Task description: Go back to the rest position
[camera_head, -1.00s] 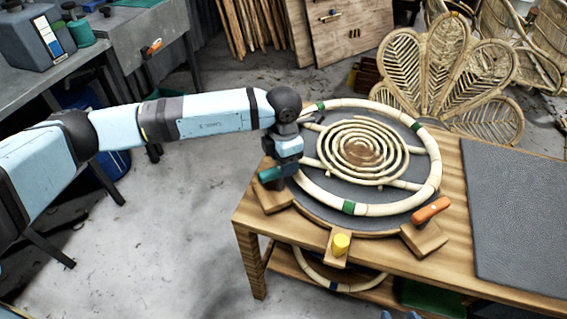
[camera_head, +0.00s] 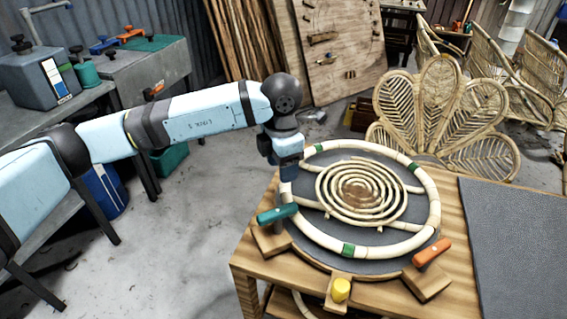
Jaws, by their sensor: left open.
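My left arm comes in from the left, and my left gripper (camera_head: 287,174) points down near the left edge of the rattan ring (camera_head: 348,250). It is open and appears empty, above and apart from the teal-handled clamp (camera_head: 277,214); its fingertips are hard to make out. The pale ring with green bands lies around a rattan spiral (camera_head: 362,192) on a round dark board (camera_head: 308,258). An orange-handled clamp (camera_head: 432,252) sits at the ring's front right and a yellow knob (camera_head: 341,290) at the front. My right gripper is not in view.
The wooden table (camera_head: 462,268) carries the board and a dark mat (camera_head: 515,240) at the right. A woven rattan chair back (camera_head: 440,112) stands behind it. A grey workbench (camera_head: 150,68) with containers is at the left. Open concrete floor lies between them.

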